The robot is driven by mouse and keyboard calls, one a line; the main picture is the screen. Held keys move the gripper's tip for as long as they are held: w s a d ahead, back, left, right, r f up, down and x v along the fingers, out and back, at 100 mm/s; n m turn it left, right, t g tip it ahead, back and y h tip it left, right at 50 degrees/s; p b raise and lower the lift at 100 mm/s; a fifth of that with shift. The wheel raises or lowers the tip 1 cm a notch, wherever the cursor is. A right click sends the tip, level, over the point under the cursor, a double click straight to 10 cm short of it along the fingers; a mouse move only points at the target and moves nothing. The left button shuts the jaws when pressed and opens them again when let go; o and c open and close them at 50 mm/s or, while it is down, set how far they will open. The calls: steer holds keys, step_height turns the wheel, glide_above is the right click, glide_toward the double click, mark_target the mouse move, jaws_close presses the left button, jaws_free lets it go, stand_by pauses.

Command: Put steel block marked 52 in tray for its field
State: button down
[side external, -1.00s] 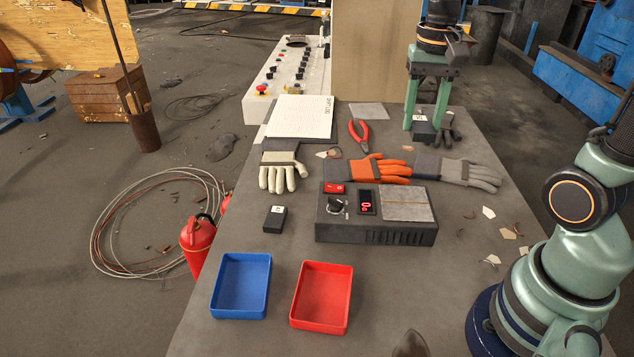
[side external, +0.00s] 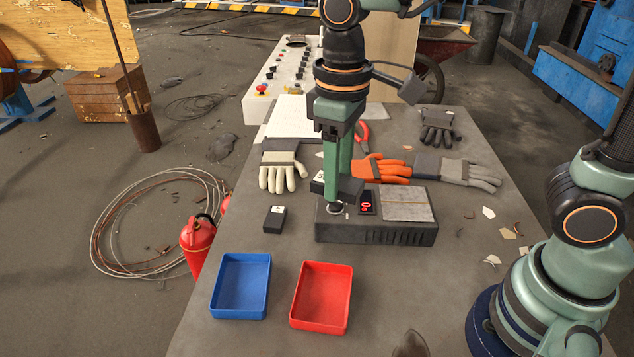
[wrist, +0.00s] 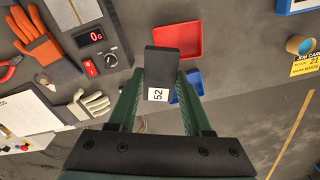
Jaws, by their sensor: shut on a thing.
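My gripper (side external: 338,178) is shut on a dark block with a white label, held above the left part of the black control box (side external: 380,238). In the wrist view the label on this block (wrist: 160,66) reads 52, and the block sits between my green fingers (wrist: 163,92). A blue tray (side external: 240,285) and a red tray (side external: 322,298) stand side by side at the table's front, blue on the left. Both look empty. The wrist view also shows the red tray (wrist: 180,42) and part of the blue tray (wrist: 195,82).
Another dark block with a pale label (side external: 275,219) lies left of the control box. Behind lie a white glove (side external: 284,172), an orange glove (side external: 383,168) and a grey glove (side external: 460,172).

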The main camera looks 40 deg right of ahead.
mark_target(323, 299)
steer(key=s+a+f+n, duration=0.2)
steer(key=a+n, duration=0.1)
steer(key=a, duration=0.1)
steer(key=f, duration=1.9)
steer(key=shift+a, duration=0.25)
steer(key=shift+s+f, duration=0.1)
steer(key=shift+f, duration=0.1)
steer(key=shift+c, duration=1.7)
jaws_free()
